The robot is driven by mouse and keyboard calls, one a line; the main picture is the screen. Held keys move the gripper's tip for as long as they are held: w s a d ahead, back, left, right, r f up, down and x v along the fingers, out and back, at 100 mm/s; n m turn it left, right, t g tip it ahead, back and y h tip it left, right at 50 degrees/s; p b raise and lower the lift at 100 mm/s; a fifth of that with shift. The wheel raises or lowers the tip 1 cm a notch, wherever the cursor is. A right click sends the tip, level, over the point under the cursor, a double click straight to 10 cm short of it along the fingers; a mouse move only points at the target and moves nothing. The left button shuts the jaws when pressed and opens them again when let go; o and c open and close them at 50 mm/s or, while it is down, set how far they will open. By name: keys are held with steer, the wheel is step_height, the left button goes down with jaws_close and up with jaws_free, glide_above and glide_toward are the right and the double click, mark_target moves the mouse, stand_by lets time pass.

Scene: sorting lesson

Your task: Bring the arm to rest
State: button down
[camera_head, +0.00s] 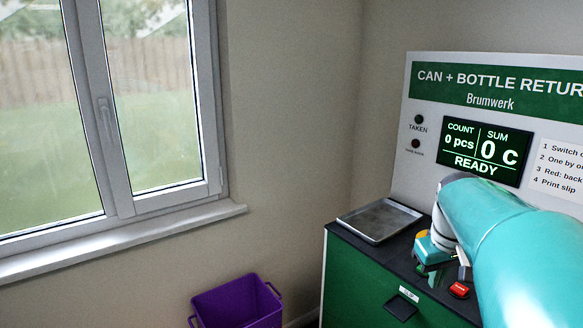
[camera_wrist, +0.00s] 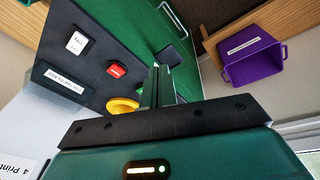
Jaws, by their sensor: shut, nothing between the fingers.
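My teal arm (camera_head: 520,245) reaches in from the right in the head view and bends down over the machine's dark counter. My gripper (camera_head: 421,270) is low over the counter's front part, between a yellow knob (camera_head: 421,234) and a red button (camera_head: 459,290). In the wrist view the fingers of my gripper (camera_wrist: 158,75) are together with nothing between them. There the yellow knob (camera_wrist: 122,106) shows just left of the fingers and the red button (camera_wrist: 117,70) farther left. I cannot tell whether the fingertips touch anything.
The green return machine (camera_head: 365,275) has a metal tray (camera_head: 380,220) on its counter and a screen (camera_head: 482,150) reading 0 pcs, 0 C, READY. A purple bin (camera_head: 238,303) stands left of it, and also shows in the wrist view (camera_wrist: 255,62). A window (camera_head: 100,110) is at left.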

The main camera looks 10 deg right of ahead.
steer(key=s+a+f+t, duration=0.1)
steer(key=s+a, duration=0.4)
steer(key=a, duration=0.7)
steer(key=s+a+f+t+y, duration=0.1)
steer(key=s+a, duration=0.5)
steer(key=a, duration=0.6)
steer(key=shift+f+n+t+y, duration=0.3)
steer(key=shift+f+n+t, duration=0.1)
steer(key=shift+f+t, duration=0.35)
steer(key=shift+d+r, duration=0.1)
steer(key=shift+d, duration=0.1)
